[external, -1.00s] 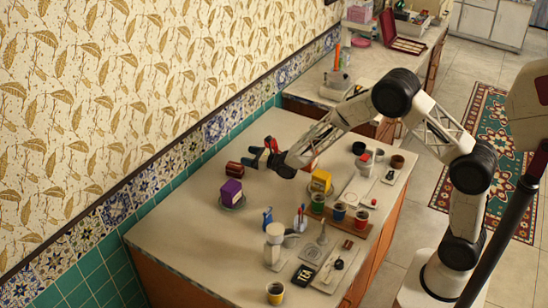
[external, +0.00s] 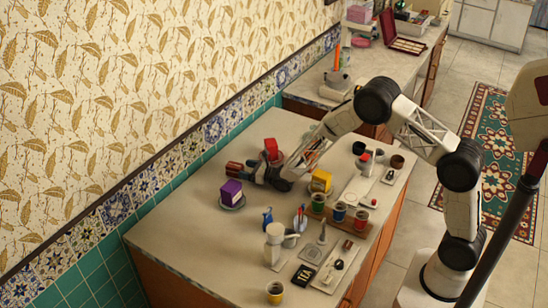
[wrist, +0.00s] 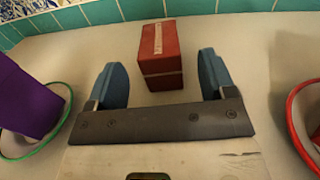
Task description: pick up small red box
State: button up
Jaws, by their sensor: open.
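A small red box (wrist: 160,58) with a pale stripe down its top sits on the counter in the wrist view, ahead of and between the blue fingertips. In the external view it is the dark red box (external: 234,167) near the wall side of the counter. My gripper (wrist: 160,85) is open and low over the counter, facing the box. The box's near end reaches about the line between the fingertips, with visible gaps on both sides. In the external view my gripper (external: 250,171) is just right of the box and partly blends with it.
A purple box (external: 231,189) on a green-rimmed plate (wrist: 64,118) stands to the left. Another red item (external: 271,149) stands behind my gripper; a red-rimmed plate (wrist: 292,108) lies on the right. A yellow box (external: 320,181) and several cups are nearer. The tiled wall (wrist: 120,10) is beyond.

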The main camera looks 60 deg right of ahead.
aim_at(235, 165)
jog(key=shift+w, duration=0.1)
dwell(0.3)
jog(key=shift+w+a, duration=0.2)
jog(key=shift+w, duration=0.75)
jog(key=shift+w+a, duration=0.2)
jog(key=shift+w, duration=0.7)
jog(key=shift+w+a, duration=0.2)
jog(key=shift+w, duration=0.75)
jog(key=c, duration=1)
jog(key=shift+r, duration=0.1)
jog(key=shift+r, duration=4.95)
jog(key=shift+r, duration=0.15)
